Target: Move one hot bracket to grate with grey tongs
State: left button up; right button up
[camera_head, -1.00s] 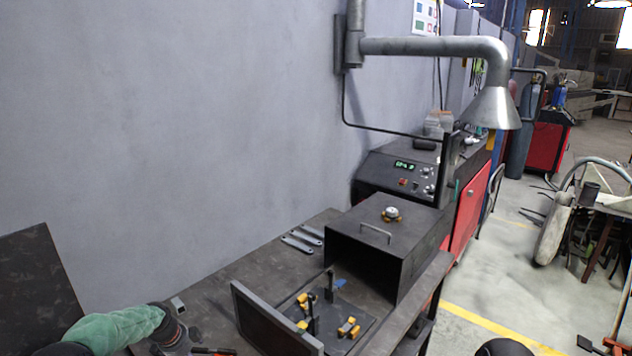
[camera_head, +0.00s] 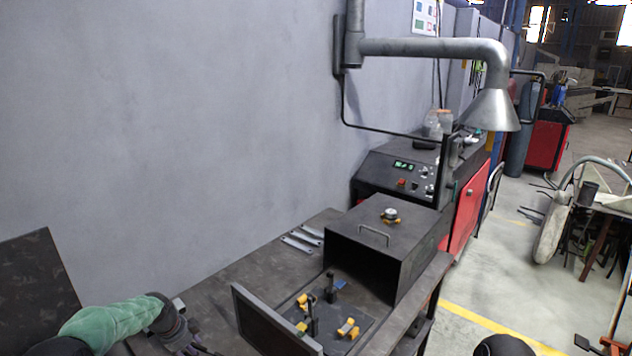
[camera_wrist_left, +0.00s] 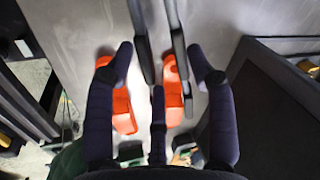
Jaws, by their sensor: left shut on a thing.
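My left gripper (camera_head: 190,338) is at the bottom left of the head view, low over the bench, left of the open door. In the wrist view its dark fingers (camera_wrist_left: 163,75) stand around the grey tongs (camera_wrist_left: 158,100), whose two long arms run up out of the picture. The gripper is shut on the tongs. The tongs' far ends are out of sight, cut off in both views. I cannot pick out a hot bracket or the grate for certain. The inside of the dark box furnace (camera_head: 385,232) is in shadow. My right gripper is not in view.
An open dark door panel (camera_head: 265,325) stands left of a plate (camera_head: 358,312) with yellow clamps (camera_head: 347,328). Orange grips (camera_wrist_left: 122,110) show below the gripper in the wrist view. A hood (camera_head: 490,110) hangs above right.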

pick_arm(q)
notch_tip(320, 180, up, 8)
jog(key=p, duration=0.4)
jog(key=s+d+r, duration=0.5)
jog(key=s, duration=0.5)
jog(key=shift+s+d+r, duration=0.2)
jog(key=shift+d+r, duration=0.15)
jog(key=shift+r, duration=0.05)
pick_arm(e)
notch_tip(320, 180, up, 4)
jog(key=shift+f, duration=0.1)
